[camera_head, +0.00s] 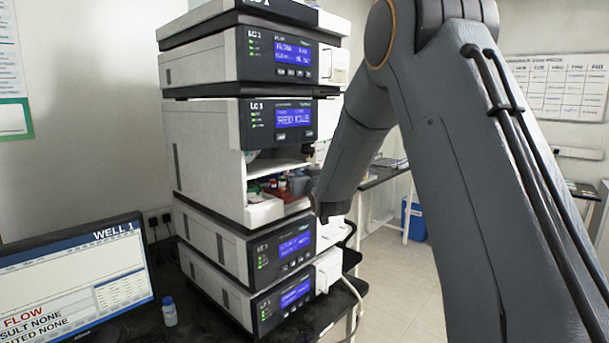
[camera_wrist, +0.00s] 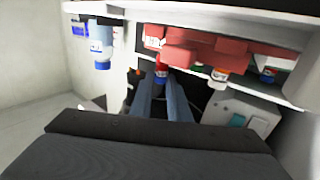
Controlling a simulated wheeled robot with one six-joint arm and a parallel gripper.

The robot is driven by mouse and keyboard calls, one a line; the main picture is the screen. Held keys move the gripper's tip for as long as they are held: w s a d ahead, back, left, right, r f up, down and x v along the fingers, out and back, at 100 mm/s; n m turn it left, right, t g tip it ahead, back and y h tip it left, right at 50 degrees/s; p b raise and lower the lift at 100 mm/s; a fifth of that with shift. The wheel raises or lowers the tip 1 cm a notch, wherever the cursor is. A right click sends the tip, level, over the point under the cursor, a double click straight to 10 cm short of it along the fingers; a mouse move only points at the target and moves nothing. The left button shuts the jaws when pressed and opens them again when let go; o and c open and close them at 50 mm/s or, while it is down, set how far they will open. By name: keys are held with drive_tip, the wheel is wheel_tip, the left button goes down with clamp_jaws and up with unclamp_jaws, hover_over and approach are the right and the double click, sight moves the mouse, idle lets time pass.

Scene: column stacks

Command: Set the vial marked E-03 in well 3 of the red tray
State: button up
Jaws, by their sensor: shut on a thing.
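My gripper (camera_wrist: 162,82) is shut on a small vial (camera_wrist: 161,68) with red and blue on it. The vial's marking cannot be read. In the wrist view, which looks upside down, the two grey fingers reach into the open bay of the stack. The red tray (camera_wrist: 205,48) is right beside the held vial. I cannot tell whether the vial is in a well or just apart from the tray. The well numbers cannot be read.
The bay (camera_head: 250,172) has a shelf and walls close around my gripper. A monitor (camera_head: 75,280) shows WELL 1, and a blue-capped bottle (camera_head: 169,312) stands beside it.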

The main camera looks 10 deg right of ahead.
drive_tip(key=shift+f+b, duration=0.7)
drive_tip(key=shift+f, duration=0.3)
idle(0.5)
drive_tip(key=o, duration=0.9)
